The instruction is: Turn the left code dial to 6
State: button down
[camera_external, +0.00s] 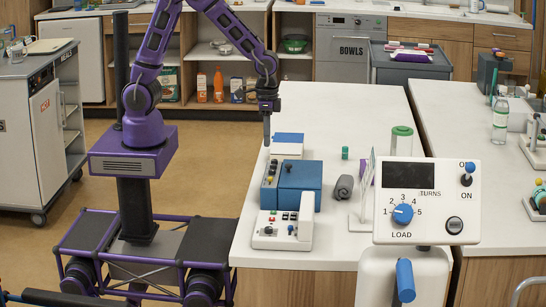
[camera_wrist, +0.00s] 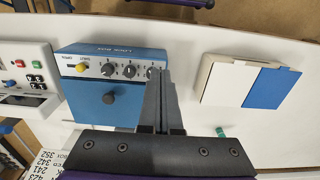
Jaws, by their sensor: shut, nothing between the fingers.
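The blue lock box (camera_external: 300,182) stands on the white bench in the outside view. The dial marks are too small to read. My gripper (camera_wrist: 158,75) is shut and empty, its fingertips overlapping the right end of the dial row in the picture. In the outside view my gripper (camera_external: 266,142) points down, above the bench near the far end of the lock box.
A white box with a blue lid (camera_wrist: 240,82) lies right of the lock box in the wrist view. A white panel with buttons (camera_wrist: 28,75) is at the left.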

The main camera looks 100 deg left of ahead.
aim_at(274, 162)
jog(key=shift+r, duration=0.6)
jog(key=f+b, duration=0.1)
jog(key=f, duration=0.1)
jog(key=d+f+b, duration=0.1)
jog(key=f+b, duration=0.1)
jog(key=d+f+b, duration=0.1)
jog(key=f+b, duration=0.1)
jog(key=shift+f, duration=0.1)
jog(key=shift+w, duration=0.1)
jog(key=shift+w+a, duration=0.1)
jog(key=shift+w, duration=0.15)
dwell(0.8)
